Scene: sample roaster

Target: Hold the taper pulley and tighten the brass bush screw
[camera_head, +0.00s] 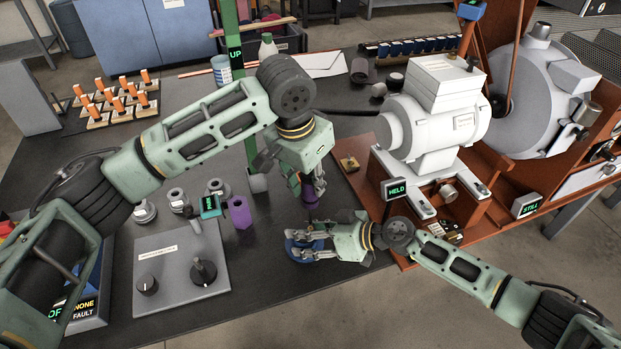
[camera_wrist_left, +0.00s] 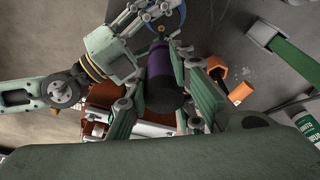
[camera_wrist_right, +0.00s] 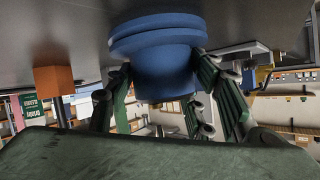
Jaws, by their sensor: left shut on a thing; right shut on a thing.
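The blue taper pulley (camera_head: 303,246) is in my right gripper (camera_head: 318,244), whose fingers are shut on its sides above the dark bench. The pulley fills the upper middle of the right wrist view (camera_wrist_right: 160,62). My left gripper (camera_head: 309,186), above it, is shut on a dark purple handle (camera_head: 311,198), apparently a driver. In the left wrist view the handle (camera_wrist_left: 161,77) lies between the fingers, with part of the blue pulley (camera_wrist_left: 166,20) beyond it. The brass bush screw is not clear, and whether the driver touches it cannot be told.
A white motor (camera_head: 428,125) stands right, with a sign (camera_head: 397,190) reading HELD. A grey control plate (camera_head: 180,270) with knobs, a purple piece (camera_head: 239,214) and grey spare pulleys (camera_head: 178,199) lie left. Orange-handled pieces (camera_head: 131,92) stand behind. Dark bench is clear in front of the pulley.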

